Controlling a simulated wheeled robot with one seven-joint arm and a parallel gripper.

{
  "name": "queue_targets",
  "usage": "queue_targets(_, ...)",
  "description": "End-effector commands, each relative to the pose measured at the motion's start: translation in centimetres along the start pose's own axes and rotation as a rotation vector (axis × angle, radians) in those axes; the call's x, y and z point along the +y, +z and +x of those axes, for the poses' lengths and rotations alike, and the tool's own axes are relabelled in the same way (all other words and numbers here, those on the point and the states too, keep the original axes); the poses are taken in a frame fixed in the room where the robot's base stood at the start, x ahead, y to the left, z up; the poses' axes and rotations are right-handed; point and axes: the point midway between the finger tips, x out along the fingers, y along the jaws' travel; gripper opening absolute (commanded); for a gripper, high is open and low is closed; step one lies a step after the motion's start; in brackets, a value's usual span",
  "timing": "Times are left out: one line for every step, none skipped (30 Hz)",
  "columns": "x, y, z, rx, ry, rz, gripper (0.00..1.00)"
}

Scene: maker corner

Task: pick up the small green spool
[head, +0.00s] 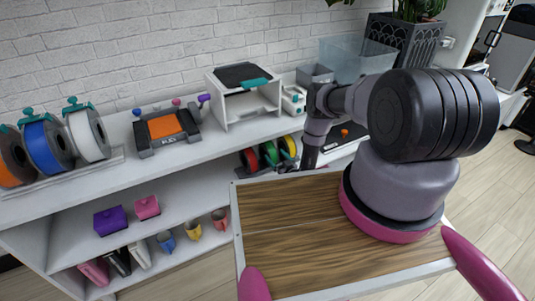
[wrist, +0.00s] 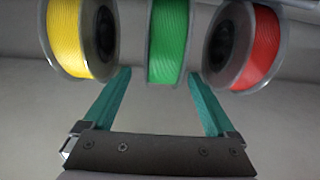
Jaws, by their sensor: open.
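The small green spool (wrist: 168,42) stands upright in the wrist view, at the top middle, between two other spools. It also shows in the head view (head: 269,154), on the shelf below the counter. My gripper (wrist: 158,76) is open in the wrist view. Its two teal fingers point toward the green spool, one to the left of it and one to the right. Nothing is held between them. I cannot tell how far the fingertips are from the spool. In the head view my arm hides most of the gripper.
A yellow spool (wrist: 80,38) and a red spool (wrist: 247,45) stand close on either side of the green one. The counter (head: 185,158) overhangs the shelf in the head view. A purple box (head: 110,220) and several cups stand farther left on lower shelves.

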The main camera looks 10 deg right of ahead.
Motion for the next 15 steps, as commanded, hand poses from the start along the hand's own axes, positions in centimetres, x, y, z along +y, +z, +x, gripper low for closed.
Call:
queue_targets(-0.1,0.0,0.3,0.0,-0.001,0.0,0.91)
queue_targets(-0.1,0.0,0.5,-0.001,-0.001,0.0,0.91)
queue_targets(-0.1,0.0,0.8,-0.001,0.0,0.0,0.91)
queue_targets(-0.1,0.0,1.0,0.0,0.0,-0.001,0.91)
queue_targets(-0.2,0.0,1.4,0.001,-0.002,-0.001,0.91)
queue_targets(-0.3,0.1,1.9,0.001,-0.004,-0.001,0.91)
queue_targets(-0.4,0.1,2.4,0.002,-0.004,0.0,0.91)
queue_targets(-0.5,0.1,2.9,0.002,-0.004,-0.001,0.91)
queue_targets(-0.5,0.2,3.5,0.001,-0.004,-0.001,0.91)
queue_targets(-0.6,0.2,4.0,0.002,-0.005,-0.002,0.91)
queue_targets(-0.5,0.2,4.4,0.001,-0.003,-0.001,0.91)
queue_targets(-0.4,0.2,4.8,0.0,-0.002,-0.001,0.91)
queue_targets(-0.4,0.2,5.1,0.0,-0.001,0.0,0.91)
queue_targets(-0.4,0.2,5.4,-0.001,-0.001,0.0,0.91)
queue_targets(-0.4,0.2,5.6,-0.001,-0.001,0.001,0.91)
